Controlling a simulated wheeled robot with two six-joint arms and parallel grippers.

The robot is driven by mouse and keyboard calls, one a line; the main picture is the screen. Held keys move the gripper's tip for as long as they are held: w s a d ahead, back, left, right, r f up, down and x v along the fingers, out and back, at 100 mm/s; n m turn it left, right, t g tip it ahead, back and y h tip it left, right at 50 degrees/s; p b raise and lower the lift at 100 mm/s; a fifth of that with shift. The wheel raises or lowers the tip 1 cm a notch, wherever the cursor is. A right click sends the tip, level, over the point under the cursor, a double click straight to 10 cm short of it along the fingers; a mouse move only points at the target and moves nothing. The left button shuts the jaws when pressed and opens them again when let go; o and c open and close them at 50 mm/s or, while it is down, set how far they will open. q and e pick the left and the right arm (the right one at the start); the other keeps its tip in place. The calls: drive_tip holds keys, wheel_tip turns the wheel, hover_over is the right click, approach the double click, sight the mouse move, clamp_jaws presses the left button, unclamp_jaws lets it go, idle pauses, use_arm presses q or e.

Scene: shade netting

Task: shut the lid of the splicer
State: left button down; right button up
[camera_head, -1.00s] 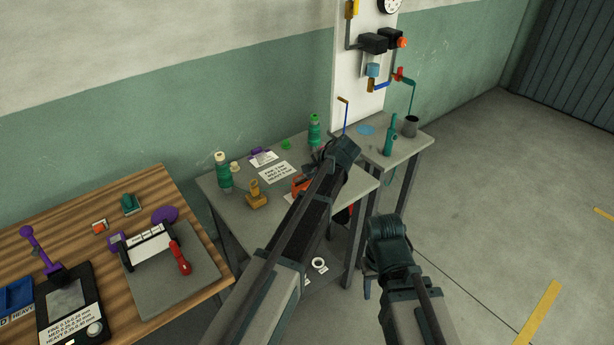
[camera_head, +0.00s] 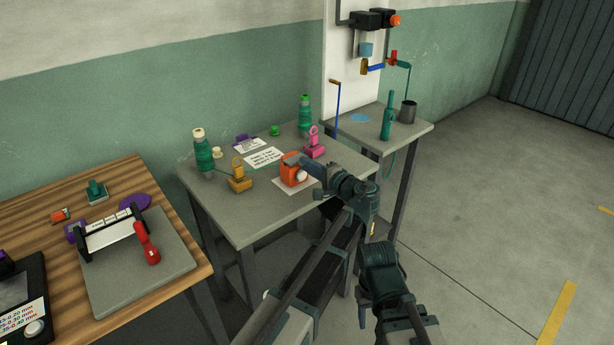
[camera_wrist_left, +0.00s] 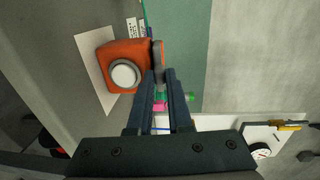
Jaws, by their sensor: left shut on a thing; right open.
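The splicer (camera_head: 292,175) is an orange box with a white round knob on its side, on a white sheet near the front right of the grey table. In the left wrist view the splicer (camera_wrist_left: 112,53) lies just left of my fingers. Its grey lid (camera_wrist_left: 158,52) shows as a narrow upright plate at the box's right edge. My left gripper (camera_wrist_left: 163,78) is shut on the lid, near the fingertips; it also shows beside the splicer in the head view (camera_head: 307,165). My right gripper (camera_head: 366,308) is open and empty, low beside the table; its fingers are partly hidden.
A pink ringed stand (camera_head: 314,146) is close behind the splicer and a yellow one (camera_head: 240,178) is left of it. Green bottles (camera_head: 203,152) and paper cards (camera_head: 264,158) are farther back. A wooden table (camera_head: 183,238) is at left. Floor at right is clear.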

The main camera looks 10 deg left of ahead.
use_arm(q)
drive_tip(key=shift+f+t+y+b, duration=0.4)
drive_tip(key=shift+f+y+b, duration=0.1)
drive_tip(key=shift+b, duration=0.65)
use_arm(e)
drive_tip(key=shift+f, duration=1.6)
use_arm(q)
drive_tip(key=shift+r, duration=0.1)
drive_tip(key=c, duration=0.8)
unclamp_jaws()
drive_tip(key=shift+c, duration=0.2)
use_arm(e)
drive_tip(key=shift+r, duration=0.1)
